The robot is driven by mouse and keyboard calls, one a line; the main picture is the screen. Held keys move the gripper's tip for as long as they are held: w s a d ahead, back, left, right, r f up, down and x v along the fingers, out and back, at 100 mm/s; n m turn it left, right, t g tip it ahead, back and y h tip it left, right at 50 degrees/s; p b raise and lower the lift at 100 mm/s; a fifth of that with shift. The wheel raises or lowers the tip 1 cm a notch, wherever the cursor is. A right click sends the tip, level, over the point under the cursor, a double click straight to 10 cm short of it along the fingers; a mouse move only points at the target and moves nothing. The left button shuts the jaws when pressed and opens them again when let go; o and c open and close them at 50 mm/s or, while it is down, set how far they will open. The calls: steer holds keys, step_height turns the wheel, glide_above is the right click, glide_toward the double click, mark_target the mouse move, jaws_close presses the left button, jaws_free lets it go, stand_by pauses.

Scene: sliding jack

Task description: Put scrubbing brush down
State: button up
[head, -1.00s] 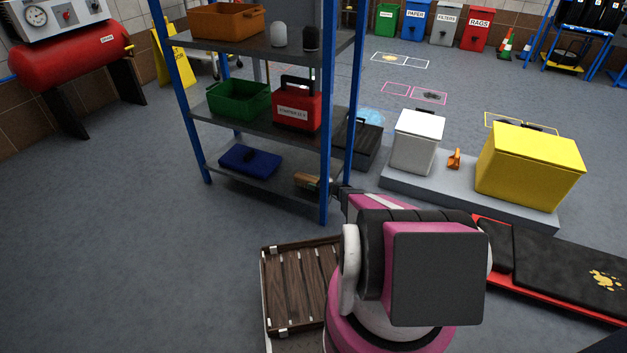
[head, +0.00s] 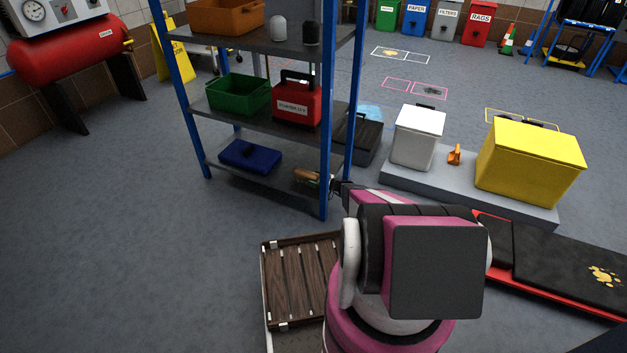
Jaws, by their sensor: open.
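The scrubbing brush (head: 305,174), a small tan wooden piece, is at the right end of the blue-posted rack's bottom shelf (head: 275,187), just left of the front right post. It appears to rest on the shelf. My gripper (head: 334,184) reaches in from the right at that post, its tips close to the brush. The post hides part of the jaws, and the gap between the brush and the fingers is too small to judge. The jaws are open.
A blue tray (head: 250,156) sits on the same shelf to the left. The shelf above holds a green bin (head: 238,95) and a red case (head: 296,103). A wooden crate (head: 300,280) stands on the floor in front.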

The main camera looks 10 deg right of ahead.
steer(key=v, duration=1.1)
steer(key=shift+a+r, duration=0.1)
